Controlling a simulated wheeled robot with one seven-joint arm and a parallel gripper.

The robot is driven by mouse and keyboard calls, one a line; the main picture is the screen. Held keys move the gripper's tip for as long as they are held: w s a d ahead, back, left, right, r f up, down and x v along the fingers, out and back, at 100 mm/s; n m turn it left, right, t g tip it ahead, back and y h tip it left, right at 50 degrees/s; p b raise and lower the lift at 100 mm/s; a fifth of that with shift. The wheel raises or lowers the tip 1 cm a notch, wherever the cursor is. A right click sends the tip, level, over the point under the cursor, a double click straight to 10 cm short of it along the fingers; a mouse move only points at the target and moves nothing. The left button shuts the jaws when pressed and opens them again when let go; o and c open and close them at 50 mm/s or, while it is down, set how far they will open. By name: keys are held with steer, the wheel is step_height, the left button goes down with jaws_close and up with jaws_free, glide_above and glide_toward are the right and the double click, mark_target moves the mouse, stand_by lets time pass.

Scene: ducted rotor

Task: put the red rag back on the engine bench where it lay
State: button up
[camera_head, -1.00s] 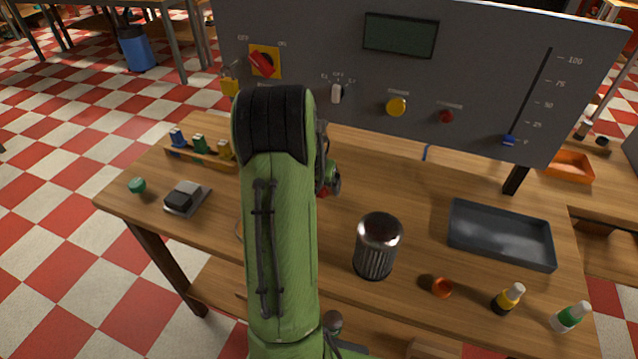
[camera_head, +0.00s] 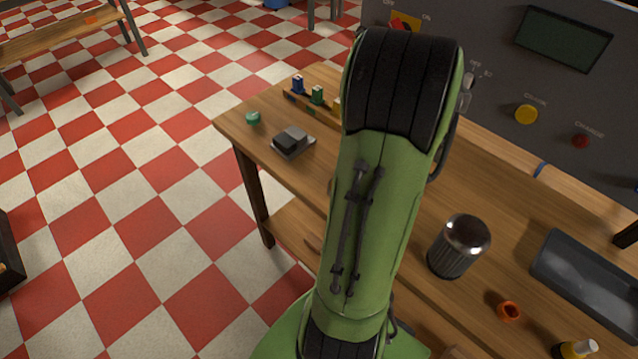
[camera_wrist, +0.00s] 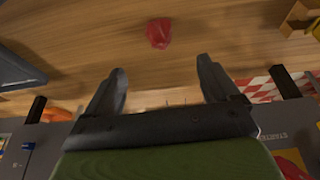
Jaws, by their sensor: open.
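A small crumpled red thing (camera_wrist: 158,32), which looks like the red rag, lies on the wooden bench top in the wrist view. My gripper (camera_wrist: 164,82) is open, with nothing between its two dark fingers. The rag is beyond the fingertips and apart from them. In the head view my green arm hides both the gripper and the rag. The wooden bench (camera_head: 505,215) stands in front of a grey control panel. I cannot tell whether it is the engine bench.
A grey-black block (camera_head: 293,142) and green cap (camera_head: 253,117) are left. The checkered floor (camera_head: 150,230) at left is mostly open.

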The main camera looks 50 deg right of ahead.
steer(key=w+a+r+n+t, duration=0.1)
steer(key=w+a+r+n, duration=0.2)
steer(key=w+a, duration=0.35)
steer(key=w+a+r+n+t+y, duration=0.1)
steer(key=w+a+r+n+t, duration=0.2)
steer(key=a, duration=0.6)
steer(key=w+a+r+n, duration=0.2)
steer(key=w+a+n, duration=0.25)
steer(key=a, duration=0.35)
steer(key=s+a+n+t+y, duration=0.1)
steer(key=s+a+n, duration=0.2)
steer(key=a, duration=0.5)
steer(key=s+a+n+t+y, duration=0.1)
steer(key=s+a+n+y, duration=0.1)
steer(key=a+n, duration=0.3)
steer(key=s+a, duration=0.1)
steer(key=a, duration=0.3)
steer(key=shift+s+a+f, duration=0.15)
steer(key=shift+s, duration=0.25)
steer(key=shift+n, duration=0.25)
step_height(320, 180, up, 5)
steer(key=p, duration=0.4)
steer(key=shift+f, duration=0.15)
